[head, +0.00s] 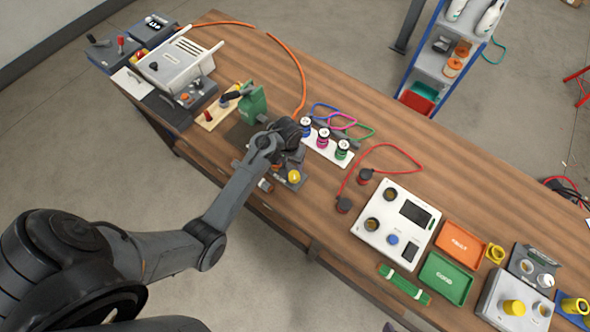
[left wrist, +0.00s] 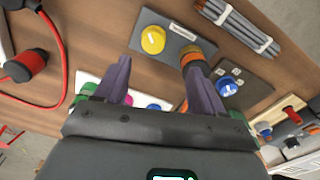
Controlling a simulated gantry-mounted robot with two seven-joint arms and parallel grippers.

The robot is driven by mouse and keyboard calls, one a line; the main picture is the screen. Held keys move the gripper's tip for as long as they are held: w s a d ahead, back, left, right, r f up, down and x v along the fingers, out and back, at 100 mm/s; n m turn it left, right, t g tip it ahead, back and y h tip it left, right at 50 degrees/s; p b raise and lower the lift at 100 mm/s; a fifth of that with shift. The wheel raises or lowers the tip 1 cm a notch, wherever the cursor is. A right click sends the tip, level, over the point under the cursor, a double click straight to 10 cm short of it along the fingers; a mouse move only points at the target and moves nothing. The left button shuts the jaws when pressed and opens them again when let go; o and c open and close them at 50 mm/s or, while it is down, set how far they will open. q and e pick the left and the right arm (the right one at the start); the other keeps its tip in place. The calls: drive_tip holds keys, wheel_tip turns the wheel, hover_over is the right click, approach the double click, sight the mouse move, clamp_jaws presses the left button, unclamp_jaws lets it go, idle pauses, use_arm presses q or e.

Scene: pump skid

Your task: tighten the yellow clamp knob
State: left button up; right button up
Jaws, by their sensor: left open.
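The yellow clamp knob (head: 294,177) sits on a small grey plate near the front edge of the wooden bench. In the left wrist view the yellow knob (left wrist: 153,40) is on its labelled grey plate (left wrist: 172,32), beside an orange and brass-coloured cylinder (left wrist: 190,58). My left gripper (left wrist: 157,62) is open, with its two purple-grey fingers apart and nothing seen between them. The knob shows beyond the fingertips, not touched. In the head view my left gripper (head: 287,134) is over the bench beside the plate, its fingers mostly hidden by the arm. My right gripper is not in view.
A white rack (head: 328,147) with blue, pink and green coils stands just right of my gripper. A green block (head: 252,104) stands behind left. A blue knob on a dark plate (left wrist: 226,86) is close to the right finger. A white panel box (head: 396,222) lies farther right.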

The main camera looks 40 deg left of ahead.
sight(294, 174)
use_arm(q)
drive_tip(key=f, duration=0.3)
drive_tip(key=w+f+b, duration=0.1)
drive_tip(key=f, duration=0.7)
drive_tip(key=shift+w+d+b, duration=0.25)
drive_tip(key=shift+w+b, duration=0.05)
drive_tip(key=shift+b, duration=0.05)
drive_tip(key=shift+c, duration=0.4)
drive_tip(key=c, duration=1)
